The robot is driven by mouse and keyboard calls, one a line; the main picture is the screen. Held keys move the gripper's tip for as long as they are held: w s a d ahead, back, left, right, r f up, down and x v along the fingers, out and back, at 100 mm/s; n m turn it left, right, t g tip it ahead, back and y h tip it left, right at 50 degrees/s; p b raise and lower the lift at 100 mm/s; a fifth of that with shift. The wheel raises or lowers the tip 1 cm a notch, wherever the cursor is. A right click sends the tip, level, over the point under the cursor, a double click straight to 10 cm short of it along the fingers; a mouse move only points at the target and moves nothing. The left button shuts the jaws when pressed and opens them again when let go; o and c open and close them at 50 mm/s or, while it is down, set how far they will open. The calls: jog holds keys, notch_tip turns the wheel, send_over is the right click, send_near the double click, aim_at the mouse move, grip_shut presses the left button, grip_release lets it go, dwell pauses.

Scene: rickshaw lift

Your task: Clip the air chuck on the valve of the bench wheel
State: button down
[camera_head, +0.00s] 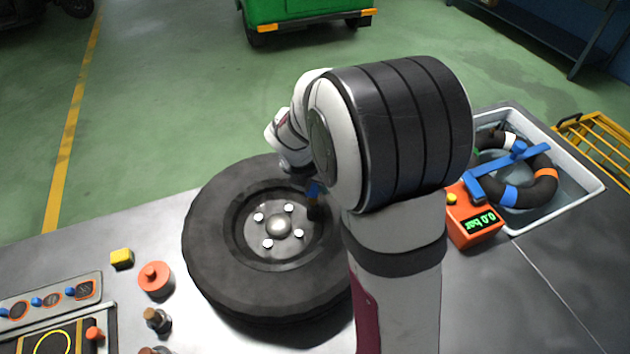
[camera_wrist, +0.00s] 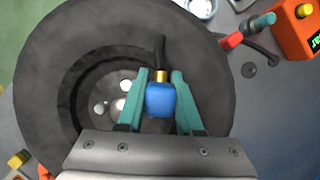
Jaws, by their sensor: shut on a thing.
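My gripper (camera_wrist: 160,80) is shut on a blue body with a brass collar (camera_wrist: 161,76), which looks to be the air chuck (camera_wrist: 160,100). Its blue part (camera_head: 313,188) also shows in the head view, over the wheel's right side. A black stem that looks like the valve (camera_wrist: 160,50) lies in line with the brass collar in the wrist view. The two appear to meet, but I cannot tell whether the chuck is clipped on. The bench wheel (camera_head: 215,240) lies flat, its hub facing up. My arm hides its right side in the head view.
An orange gauge box (camera_head: 472,228) reading 0.0 bar stands right of the wheel. A red and teal fitting (camera_wrist: 247,30) and a black hose lie beside it. A water tub (camera_head: 585,195) is behind.

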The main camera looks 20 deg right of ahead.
jog(key=shift+f, duration=0.8)
dwell(0.7)
jog(key=shift+r, duration=0.1)
jog(key=shift+r, duration=1.25)
jog(key=shift+f, duration=1.35)
dwell(1.2)
dwell(0.4)
jog(key=shift+r, duration=1.35)
jog(key=shift+f, duration=0.25)
dwell(0.6)
